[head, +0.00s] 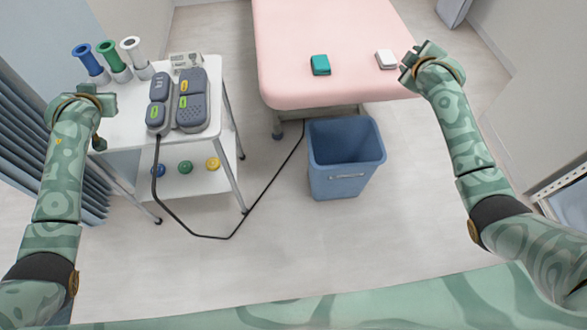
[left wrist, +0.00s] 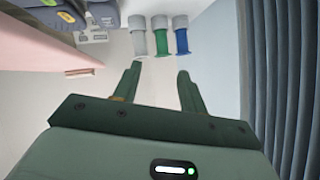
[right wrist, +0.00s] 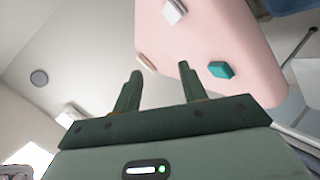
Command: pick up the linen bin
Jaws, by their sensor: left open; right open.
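The linen bin (head: 345,176) is a blue, open-topped square bin with a handle on its front face. It stands upright on the floor in the head view, just in front of the pink treatment table, and looks empty. My left gripper (head: 82,98) is open and empty at the left edge of the white trolley; its fingers also show in the left wrist view (left wrist: 158,82). My right gripper (head: 412,68) is open and empty beside the right edge of the treatment table, up and to the right of the bin; its fingers show in the right wrist view (right wrist: 160,85).
The pink treatment table (head: 320,35) bears a teal block (head: 320,65) and a white block (head: 386,59). The white trolley (head: 135,110) holds a grey device (head: 190,100) and several coloured rolls. A black cable (head: 255,205) lies on the floor left of the bin. Floor before the bin is clear.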

